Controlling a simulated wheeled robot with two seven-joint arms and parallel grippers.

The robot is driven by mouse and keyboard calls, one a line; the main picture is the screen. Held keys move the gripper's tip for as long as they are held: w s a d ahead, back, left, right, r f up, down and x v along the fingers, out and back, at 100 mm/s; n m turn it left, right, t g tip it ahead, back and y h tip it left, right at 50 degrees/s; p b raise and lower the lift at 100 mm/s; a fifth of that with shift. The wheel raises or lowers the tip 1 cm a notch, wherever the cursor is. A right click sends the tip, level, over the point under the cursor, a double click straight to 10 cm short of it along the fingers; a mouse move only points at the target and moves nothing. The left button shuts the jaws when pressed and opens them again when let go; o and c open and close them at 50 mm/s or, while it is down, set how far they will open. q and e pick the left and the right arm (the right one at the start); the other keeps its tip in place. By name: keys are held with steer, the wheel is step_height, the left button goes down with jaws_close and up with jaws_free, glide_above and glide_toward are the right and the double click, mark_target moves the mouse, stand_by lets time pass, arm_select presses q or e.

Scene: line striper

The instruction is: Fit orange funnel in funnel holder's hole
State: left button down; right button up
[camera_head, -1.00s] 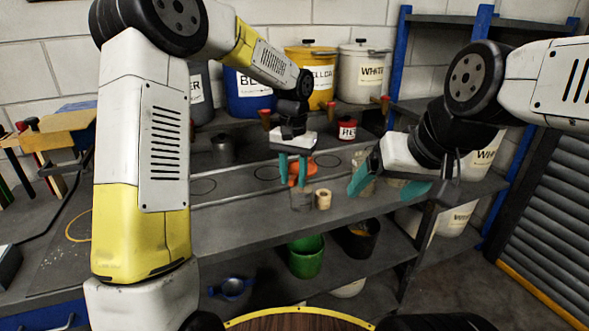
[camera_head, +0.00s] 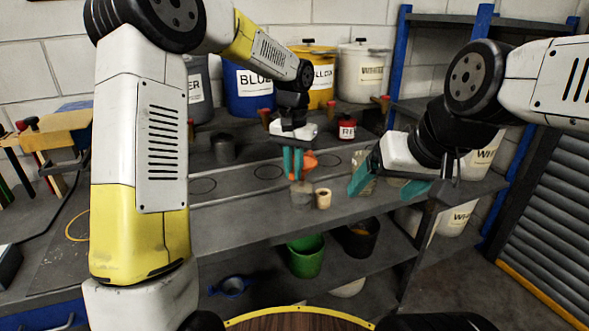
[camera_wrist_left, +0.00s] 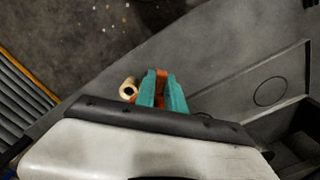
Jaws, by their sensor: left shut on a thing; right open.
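The orange funnel (camera_head: 307,163) is at the middle of the workbench in the head view. My left gripper (camera_head: 293,164) is shut on it; in the left wrist view orange shows between the teal fingers (camera_wrist_left: 161,92). The fingers hide part of the funnel. A grey cylinder (camera_head: 302,194) stands just below the funnel in the picture; I cannot tell whether they touch. I cannot make out for certain which item is the funnel holder, and no hole shows clearly. My right gripper (camera_head: 390,184) is open and empty, to the right near the bench's end.
A small tan ring-shaped piece (camera_head: 323,199) stands beside the grey cylinder, close to my left gripper. A dark grey pot (camera_head: 223,148) and a red can (camera_head: 347,129) stand farther back. Labelled buckets line the wall. The bench top (camera_head: 225,205) left of the funnel is largely clear.

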arm_select(q)
steer(key=shift+r, duration=2.1)
steer(key=shift+r, duration=0.15)
steer(key=shift+r, duration=0.35)
